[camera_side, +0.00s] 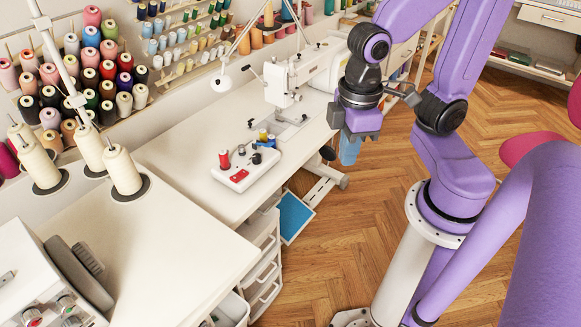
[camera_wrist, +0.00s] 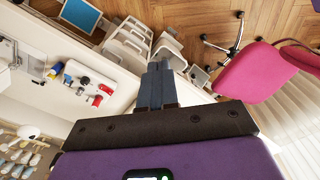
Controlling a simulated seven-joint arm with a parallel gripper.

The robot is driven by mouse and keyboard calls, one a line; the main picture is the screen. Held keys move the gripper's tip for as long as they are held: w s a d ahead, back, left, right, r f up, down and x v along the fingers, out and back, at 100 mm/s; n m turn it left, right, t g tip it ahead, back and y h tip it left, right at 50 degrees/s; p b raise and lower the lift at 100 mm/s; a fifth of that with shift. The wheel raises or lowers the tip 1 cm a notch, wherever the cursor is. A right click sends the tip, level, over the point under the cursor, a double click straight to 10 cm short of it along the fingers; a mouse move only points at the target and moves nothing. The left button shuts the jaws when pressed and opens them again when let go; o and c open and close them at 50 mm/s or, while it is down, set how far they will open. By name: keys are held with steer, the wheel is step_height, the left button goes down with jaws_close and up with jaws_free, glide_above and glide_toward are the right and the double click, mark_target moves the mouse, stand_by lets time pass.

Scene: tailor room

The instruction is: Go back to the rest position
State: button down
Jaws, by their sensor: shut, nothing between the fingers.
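My gripper (camera_side: 350,150) hangs beside the right edge of the white sewing table (camera_side: 210,175) in the side view, above the wooden floor. Its blue-grey fingers point down and are shut with nothing between them. In the wrist view, the shut fingers (camera_wrist: 156,84) show at the middle, in front of the drawers and floor. No object touches the gripper in either view.
A white tray (camera_side: 240,178) with thread spools and a white sewing machine (camera_side: 300,75) stand on the table. Drawer units (camera_side: 265,260) are below it. A pink chair (camera_wrist: 260,75) stands on the floor in the wrist view. Cone spools (camera_side: 122,170) stand at left.

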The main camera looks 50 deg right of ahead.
steer(key=s+n, duration=0.1)
steer(key=s+d+n, duration=0.1)
steer(key=s+n, duration=0.1)
steer(key=shift+s+d, duration=0.25)
steer(key=shift+s, duration=0.05)
stand_by(0.6)
